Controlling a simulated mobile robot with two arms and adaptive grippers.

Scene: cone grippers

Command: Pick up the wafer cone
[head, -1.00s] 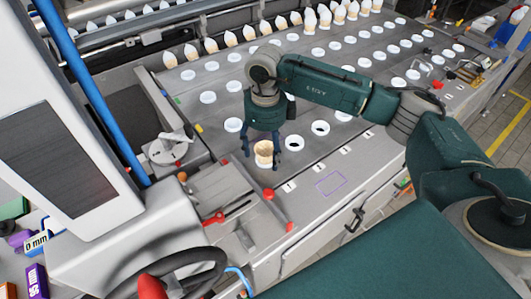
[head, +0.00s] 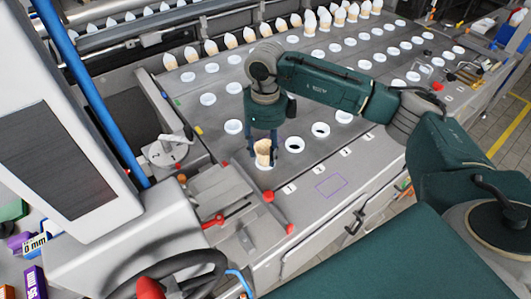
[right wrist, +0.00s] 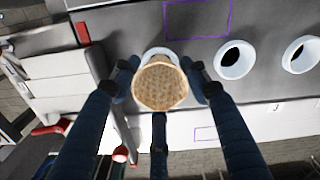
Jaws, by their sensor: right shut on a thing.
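The wafer cone (head: 264,147) is tan with an open, patterned mouth. It stands upright at a white ring holder (head: 264,167) near the front left of the grey machine top. My right gripper (head: 264,140) reaches down from above and is shut on the cone, its dark fingers around the sides. The right wrist view looks down on the cone's mouth (right wrist: 160,86) between the fingers, with part of the white ring behind it. Whether the cone's tip is still inside the ring is hidden. My left gripper is out of view.
Empty white rings (head: 320,129) lie in rows across the machine top. Several filled cones (head: 230,40) stand along the back. A red-knobbed lever (head: 268,197) and metal blocks lie just left and in front. A purple outlined rectangle (head: 331,184) marks bare surface to the right.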

